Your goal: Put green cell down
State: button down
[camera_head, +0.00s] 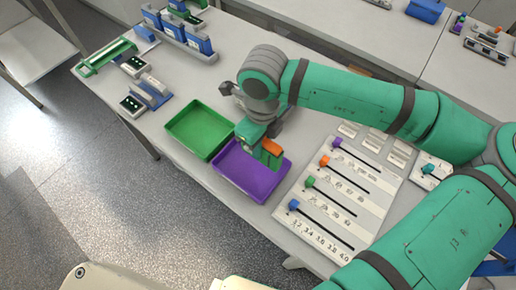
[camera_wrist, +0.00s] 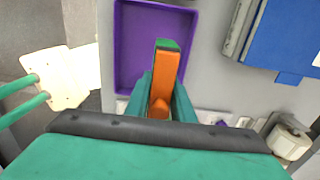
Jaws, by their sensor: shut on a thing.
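My gripper (camera_head: 268,156) is shut on a block-shaped cell (camera_wrist: 165,72) and hangs over the purple tray (camera_head: 228,178). In the wrist view, the cell shows a long orange face and a green far end, standing out between the teal fingers (camera_wrist: 160,98). In the head view, only part of the cell shows, and the fingers hide the rest. The purple tray is empty apart from the part hidden by my gripper, and it also shows in the wrist view (camera_wrist: 130,45). I cannot tell whether the cell touches the tray floor.
An empty green tray (camera_head: 193,131) sits left of the purple one. A white slider board (camera_head: 325,205) with coloured knobs lies to the right. Blue holders with cells (camera_head: 180,35) stand at the back left. The table's front edge is close to the trays.

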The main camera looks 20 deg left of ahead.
jog(key=shift+w+a+f, duration=0.3)
jog(key=shift+f, duration=0.2)
jog(key=shift+w+a+f, duration=0.25)
jog(key=shift+w+f, duration=0.05)
jog(key=shift+f, duration=0.15)
jog(key=f, duration=0.3)
jog(key=shift+w+a+f, duration=0.15)
jog(key=shift+w+f, duration=0.05)
jog(key=shift+f, duration=0.05)
jog(key=shift+w, duration=0.1)
jog(key=shift+f, duration=0.15)
jog(key=shift+f, duration=0.1)
jog(key=c, duration=1.5)
grip_release()
jog(key=shift+s, duration=0.2)
jog(key=shift+c, duration=0.2)
